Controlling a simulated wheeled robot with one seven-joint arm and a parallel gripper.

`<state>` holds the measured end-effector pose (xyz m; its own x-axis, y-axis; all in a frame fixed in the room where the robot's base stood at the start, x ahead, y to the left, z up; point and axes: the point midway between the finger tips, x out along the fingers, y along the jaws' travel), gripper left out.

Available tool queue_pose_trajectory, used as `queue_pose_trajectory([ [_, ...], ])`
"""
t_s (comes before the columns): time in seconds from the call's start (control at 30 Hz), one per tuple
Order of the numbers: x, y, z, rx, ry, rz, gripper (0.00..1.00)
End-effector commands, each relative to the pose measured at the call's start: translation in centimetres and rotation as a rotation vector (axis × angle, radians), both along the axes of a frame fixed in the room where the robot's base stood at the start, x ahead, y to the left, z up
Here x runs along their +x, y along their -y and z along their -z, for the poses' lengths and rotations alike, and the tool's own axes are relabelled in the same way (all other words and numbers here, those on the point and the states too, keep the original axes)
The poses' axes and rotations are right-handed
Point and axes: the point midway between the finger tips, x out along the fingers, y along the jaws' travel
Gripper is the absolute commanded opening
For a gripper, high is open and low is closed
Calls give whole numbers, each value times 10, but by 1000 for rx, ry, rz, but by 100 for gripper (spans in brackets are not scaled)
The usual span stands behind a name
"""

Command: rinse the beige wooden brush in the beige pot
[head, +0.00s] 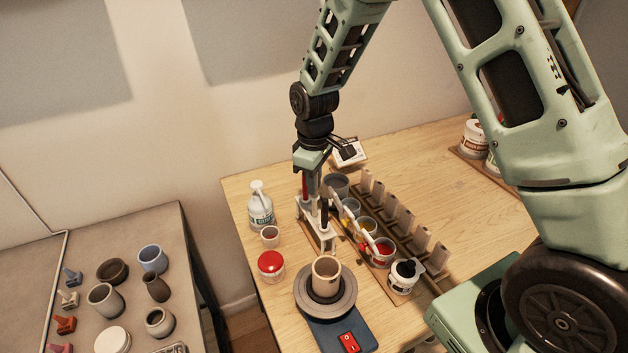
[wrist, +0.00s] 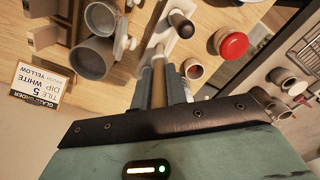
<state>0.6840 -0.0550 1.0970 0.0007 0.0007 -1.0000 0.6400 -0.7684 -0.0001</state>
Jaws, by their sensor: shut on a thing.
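My gripper (head: 313,178) points down over the white tool rack (head: 318,236). In the wrist view, its grey fingers (wrist: 161,82) are shut on the beige wooden brush (wrist: 158,72), gripping the handle. A larger beige pot (head: 326,268) sits on the turntable in front.
A dark-handled tool (head: 324,213) stands in the rack. A grey pot (head: 337,184), several paint cups and a row of upright tiles (head: 404,219) stand to the right.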

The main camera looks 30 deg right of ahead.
Motion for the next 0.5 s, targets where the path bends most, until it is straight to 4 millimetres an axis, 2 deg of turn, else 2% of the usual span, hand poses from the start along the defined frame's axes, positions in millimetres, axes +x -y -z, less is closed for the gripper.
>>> queue_pose_trajectory([
  [0.5, 0, 0, 13, 0, 0, 0, 0],
])
